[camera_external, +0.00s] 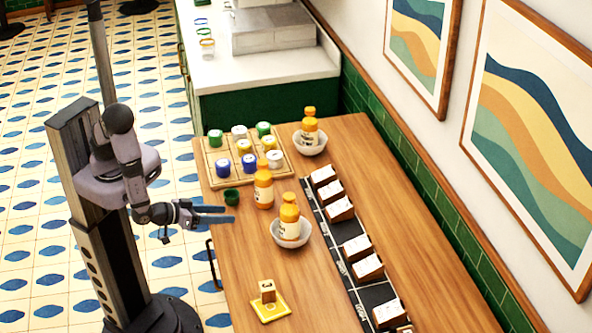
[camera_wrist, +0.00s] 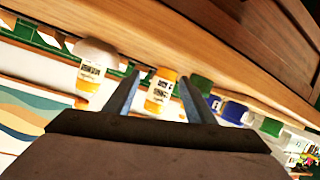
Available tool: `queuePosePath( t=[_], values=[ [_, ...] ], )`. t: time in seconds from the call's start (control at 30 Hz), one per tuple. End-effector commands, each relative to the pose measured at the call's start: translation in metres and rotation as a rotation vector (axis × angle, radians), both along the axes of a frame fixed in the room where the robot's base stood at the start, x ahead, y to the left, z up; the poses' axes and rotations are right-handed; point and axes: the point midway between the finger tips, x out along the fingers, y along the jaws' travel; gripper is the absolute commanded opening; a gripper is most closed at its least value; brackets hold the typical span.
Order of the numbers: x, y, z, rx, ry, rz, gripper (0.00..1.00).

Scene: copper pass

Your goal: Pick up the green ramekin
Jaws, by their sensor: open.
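The green ramekin (camera_external: 231,197) is a small dark green cup standing upright on the wooden table, near its left edge and just in front of the jar tray. My gripper (camera_external: 234,214) is open and empty, just nearer the camera than the ramekin in the external view, with its blue fingers pointing right over the table edge. In the tilted wrist view my gripper (camera_wrist: 159,78) has its two fingers apart, with an orange-capped bottle showing between them. A dark green shape, apparently the ramekin (camera_wrist: 201,84), shows beside the right finger.
An orange bottle (camera_external: 264,187) stands right of the ramekin. Two white bowls (camera_external: 291,240) (camera_external: 310,147) hold similar bottles. A wooden tray (camera_external: 212,170) carries several coloured jars. A black strip (camera_external: 333,241) bears several small boxes. A yellow coaster (camera_external: 271,311) holds a wooden block.

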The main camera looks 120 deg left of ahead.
Motion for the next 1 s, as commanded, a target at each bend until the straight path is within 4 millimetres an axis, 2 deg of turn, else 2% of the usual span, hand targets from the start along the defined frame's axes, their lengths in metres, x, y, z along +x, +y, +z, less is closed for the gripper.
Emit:
queuePosePath(
  t=[0.03, 0.13, 0.33, 0.63, 1.0],
  values=[
    [-0.014, 0.008, -0.012, 0.068, 0.027, 0.034, 0.5],
    [-0.036, 0.021, -0.013, 0.183, 0.069, 0.095, 0.5],
    [-0.059, 0.031, -0.008, 0.297, 0.112, 0.155, 0.5],
    [-0.058, 0.041, -0.007, 0.308, 0.118, 0.165, 0.5],
    [-0.041, 0.082, -0.013, 0.305, 0.116, 0.165, 0.5]
  ],
)
